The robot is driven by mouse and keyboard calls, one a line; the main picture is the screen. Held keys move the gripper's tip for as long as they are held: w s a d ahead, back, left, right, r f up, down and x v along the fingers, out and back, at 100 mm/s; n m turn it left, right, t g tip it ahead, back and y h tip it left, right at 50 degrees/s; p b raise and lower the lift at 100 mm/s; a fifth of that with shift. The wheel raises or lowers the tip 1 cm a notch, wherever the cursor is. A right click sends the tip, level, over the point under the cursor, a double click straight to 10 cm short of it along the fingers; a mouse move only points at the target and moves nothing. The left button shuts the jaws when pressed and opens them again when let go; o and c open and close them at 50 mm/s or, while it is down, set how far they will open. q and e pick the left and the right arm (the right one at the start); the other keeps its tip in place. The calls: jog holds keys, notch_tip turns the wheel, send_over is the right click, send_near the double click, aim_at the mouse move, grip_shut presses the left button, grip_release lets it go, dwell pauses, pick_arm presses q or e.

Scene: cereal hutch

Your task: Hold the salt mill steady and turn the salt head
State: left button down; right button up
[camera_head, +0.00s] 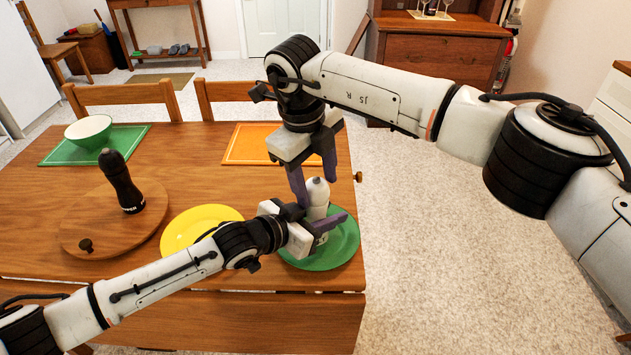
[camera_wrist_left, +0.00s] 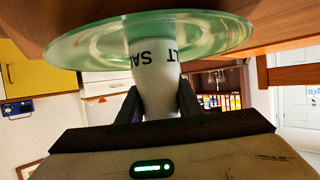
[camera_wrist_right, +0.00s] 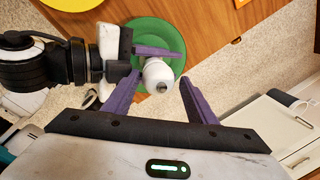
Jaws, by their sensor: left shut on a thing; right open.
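The white salt mill (camera_head: 318,196) stands upright on the green plate (camera_head: 343,252) near the table's right end. In the left wrist view, where the picture is upside down, its body (camera_wrist_left: 155,85) shows part of the lettering "SALT". My left gripper (camera_head: 318,224) is shut on the mill's body from the left, low above the plate. My right gripper (camera_head: 313,188) points down from above, its fingers open. In the right wrist view the mill's rounded white head (camera_wrist_right: 158,73) lies between and beyond the open purple fingers, which appear apart from it.
A black pepper mill (camera_head: 122,182) stands on a round wooden board (camera_head: 85,222) at the left. A yellow plate (camera_head: 190,225) lies left of the green one.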

aim_at(311, 185)
jog(key=r, duration=0.5)
jog(key=s+a+r, duration=0.1)
jog(key=r, duration=0.1)
jog(key=shift+r, duration=0.35)
pick_arm(q)
jog(key=c, duration=1.2)
grip_release()
